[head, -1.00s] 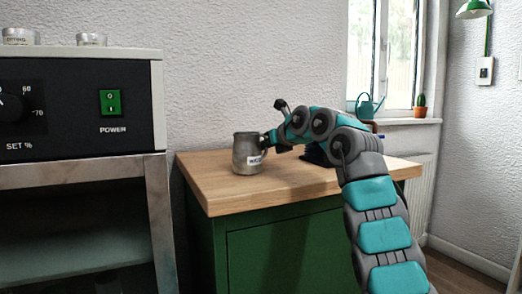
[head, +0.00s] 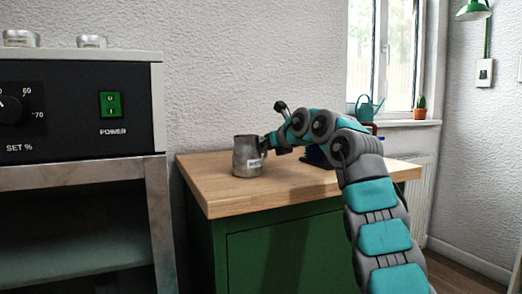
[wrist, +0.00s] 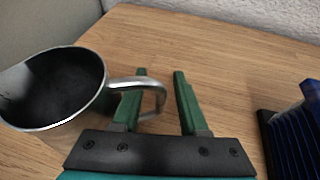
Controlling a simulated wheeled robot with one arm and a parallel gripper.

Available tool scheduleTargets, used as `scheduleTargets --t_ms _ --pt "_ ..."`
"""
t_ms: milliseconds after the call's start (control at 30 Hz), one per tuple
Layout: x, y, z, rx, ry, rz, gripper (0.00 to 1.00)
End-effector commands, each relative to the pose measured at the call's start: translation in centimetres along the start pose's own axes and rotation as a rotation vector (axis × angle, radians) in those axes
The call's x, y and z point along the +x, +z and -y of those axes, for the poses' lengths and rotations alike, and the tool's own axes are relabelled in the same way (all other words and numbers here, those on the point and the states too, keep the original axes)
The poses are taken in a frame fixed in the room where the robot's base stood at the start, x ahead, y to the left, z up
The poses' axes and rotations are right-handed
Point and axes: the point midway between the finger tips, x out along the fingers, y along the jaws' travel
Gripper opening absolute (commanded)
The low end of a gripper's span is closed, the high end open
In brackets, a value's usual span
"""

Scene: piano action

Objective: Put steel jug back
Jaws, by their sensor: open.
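The steel jug (head: 247,158), grey with a small white label, stands upright on the wooden top (head: 215,197) of the green cabinet. In the wrist view the jug (wrist: 88,118) is at the left, its dark inside showing and its handle (wrist: 160,98) pointing right. My gripper (wrist: 161,76) is open. The outer part of the handle lies between its two green fingers, with a gap to the right finger. The left finger overlaps the handle loop; I cannot tell whether it touches. In the head view my gripper (head: 267,144) is at the jug's right side, its fingers mostly hidden.
A dark blue ribbed object (wrist: 290,140) stands close to the right of my gripper, largely hidden behind my arm in the head view. The appliance with a green power switch (head: 110,104) stands at the left. The wood in front of the jug is clear.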

Motion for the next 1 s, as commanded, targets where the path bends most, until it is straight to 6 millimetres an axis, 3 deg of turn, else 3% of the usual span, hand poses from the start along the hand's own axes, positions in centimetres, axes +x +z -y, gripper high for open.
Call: scheduleTargets --t_ms 600,1000 --pt "-10.8 0.0 0.1 0.000 -0.002 0.002 0.43" --pt "-12.0 0.0 0.0 0.001 0.001 0.000 0.43"
